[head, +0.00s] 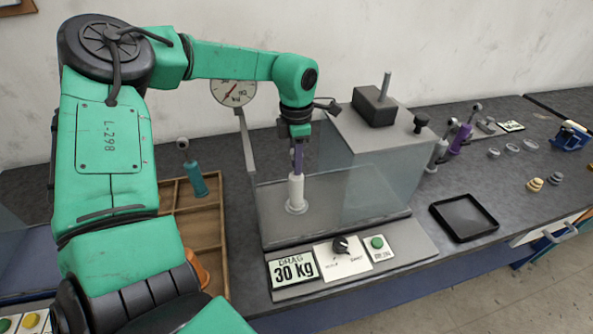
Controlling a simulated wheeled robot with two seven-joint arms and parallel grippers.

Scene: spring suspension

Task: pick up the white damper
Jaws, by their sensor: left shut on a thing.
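The white damper (296,193) stands upright inside the clear-walled test rig (335,222), its flared foot at or just above the rig's floor; I cannot tell if it touches. My left gripper (298,160) comes down from above and is shut on the damper's upper end. The fingers are small here and the damper's top is hidden between them. My right gripper is not in view.
A teal damper (196,182) stands in a wooden divided tray (208,240) at left. Purple (461,138) and grey (437,155) dampers stand at right. A dial gauge (233,92), a "DRAG 30 kg" sign (292,268) and an empty black tray (464,217) surround the rig.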

